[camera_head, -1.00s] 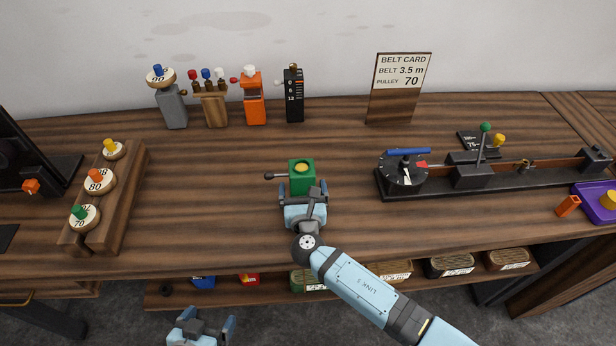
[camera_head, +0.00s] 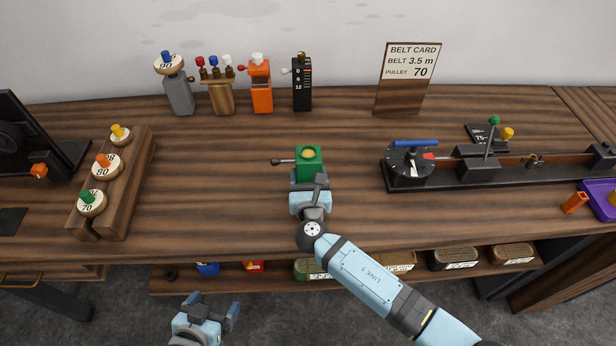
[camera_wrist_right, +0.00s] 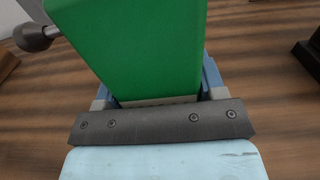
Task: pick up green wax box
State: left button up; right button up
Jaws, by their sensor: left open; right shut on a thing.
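The green wax box (camera_head: 308,164) has a round yellow top and a dark knobbed handle sticking out to its left. It is upright near the middle of the bench. My right gripper (camera_head: 309,182) is shut on it from the front edge side. In the right wrist view the box (camera_wrist_right: 135,45) fills the space between the fingers, and its lower part is hidden by the gripper body. I cannot tell whether it touches the bench. My left gripper (camera_head: 212,305) is open and empty in front of the bench, at the bottom of the head view.
A wooden rack (camera_head: 130,200) with numbered pulleys stands at left. A grey stand (camera_head: 180,95), an orange device (camera_head: 261,95) and a black device (camera_head: 302,90) stand at the back. A dial machine (camera_head: 410,165) is at right. The wood around the box is clear.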

notch_tip(320, 180, up, 20)
jog(key=p, duration=0.2)
jog(key=shift+f, duration=0.25)
jog(key=shift+f, duration=0.1)
jog(key=b, duration=0.3)
send_over(308, 155)
jog(key=shift+f, duration=2.75)
notch_tip(308, 155, down, 4)
jog(key=shift+f+b, duration=0.1)
jog(key=shift+b, duration=0.95)
notch_tip(308, 155, down, 7)
jog(key=b, duration=0.4)
jog(key=shift+s+f, duration=0.1)
jog(key=shift+f+b, duration=0.5)
jog(key=shift+f, duration=0.35)
jog(key=shift+f, duration=0.55)
